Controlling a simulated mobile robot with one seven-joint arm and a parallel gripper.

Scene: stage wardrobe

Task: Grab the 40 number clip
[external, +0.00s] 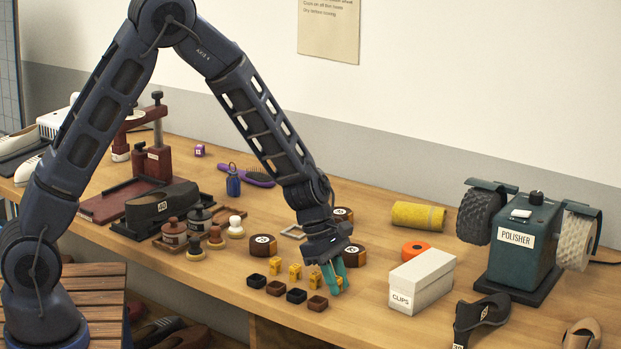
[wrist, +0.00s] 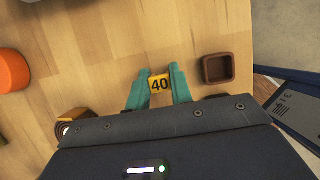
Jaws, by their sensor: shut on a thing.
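The 40 number clip (wrist: 159,84) is a small yellow piece with a black 40 on it. In the wrist view it sits between the teal fingertips of my gripper (wrist: 158,88), which are shut on it. In the external view my gripper (external: 332,278) is low over the bench near its front edge, and the fingers largely hide the clip. I cannot tell whether the clip touches the bench. Other yellow clips (external: 295,271) stand on the bench just left of my gripper.
A small brown tray (wrist: 217,69) lies close to the right of my fingers in the wrist view. Several small dark trays (external: 296,295) line the front edge. A white CLIPS box (external: 422,284), an orange roll (external: 415,249) and round brown blocks (external: 263,246) stand around. The POLISHER (external: 522,240) is at right.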

